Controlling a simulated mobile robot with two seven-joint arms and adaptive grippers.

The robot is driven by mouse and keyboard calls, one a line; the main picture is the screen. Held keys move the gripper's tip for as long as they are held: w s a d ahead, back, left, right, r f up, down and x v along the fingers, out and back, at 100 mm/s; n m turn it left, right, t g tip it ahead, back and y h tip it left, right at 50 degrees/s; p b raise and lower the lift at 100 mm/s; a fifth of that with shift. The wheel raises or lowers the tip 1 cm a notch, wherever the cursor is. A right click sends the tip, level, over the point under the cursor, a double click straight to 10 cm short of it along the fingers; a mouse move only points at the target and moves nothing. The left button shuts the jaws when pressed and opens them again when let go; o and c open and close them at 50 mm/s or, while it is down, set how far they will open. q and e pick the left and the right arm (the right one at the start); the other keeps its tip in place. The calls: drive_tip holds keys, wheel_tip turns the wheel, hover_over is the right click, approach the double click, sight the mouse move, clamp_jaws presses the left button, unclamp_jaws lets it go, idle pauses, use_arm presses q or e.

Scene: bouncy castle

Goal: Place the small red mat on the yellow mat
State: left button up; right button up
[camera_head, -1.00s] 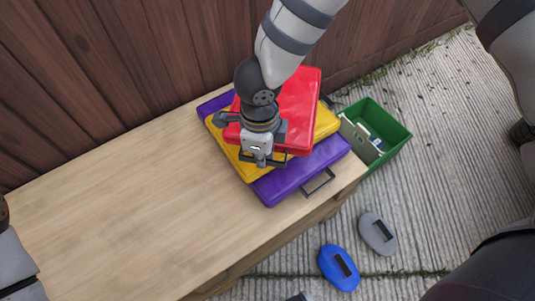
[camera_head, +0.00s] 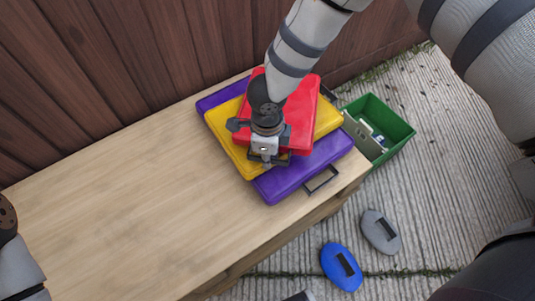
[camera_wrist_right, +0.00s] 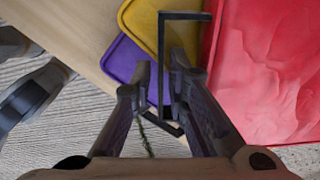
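The yellow mat lies on a larger purple mat (camera_head: 300,172) on the wooden bench. My right gripper (camera_head: 267,160) is at the red mat's near left edge. In the right wrist view its fingers (camera_wrist_right: 160,75) stand apart on both sides of the bar of a black handle (camera_wrist_right: 185,15), beside the red mat (camera_wrist_right: 270,70). My arm hides part of the red mat. The left gripper is out of view.
The wooden bench top (camera_head: 120,200) is clear to the left. A green box (camera_head: 395,135) with small items stands beyond its right end. A blue oval object (camera_head: 335,270) and a grey one (camera_head: 378,238) lie on the ground. A wooden wall (camera_head: 120,70) is behind.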

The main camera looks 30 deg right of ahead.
wheel_tip(320, 180, up, 12)
drive_tip(key=r+p, duration=0.1)
drive_tip(key=p, duration=0.1)
drive_tip(key=s+d+f+n+g+h, duration=0.1)
drive_tip(key=s+d+f+n, duration=0.3)
drive_tip(key=s+f+n, duration=0.5)
drive_tip(key=s+d+f+n+g+h, duration=0.15)
drive_tip(key=s+d+f+n, duration=0.35)
drive_tip(key=s, duration=0.8)
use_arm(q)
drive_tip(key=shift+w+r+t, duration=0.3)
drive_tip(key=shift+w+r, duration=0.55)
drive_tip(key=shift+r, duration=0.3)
use_arm(e)
drive_tip(key=s+a+r+n+g+y, duration=0.1)
drive_tip(key=s+a+n+g+y, duration=0.1)
drive_tip(key=s+n, duration=0.9)
drive_tip(key=s+a+g, duration=0.1)
drive_tip(key=s, duration=0.8)
drive_tip(key=shift+y, duration=0.35)
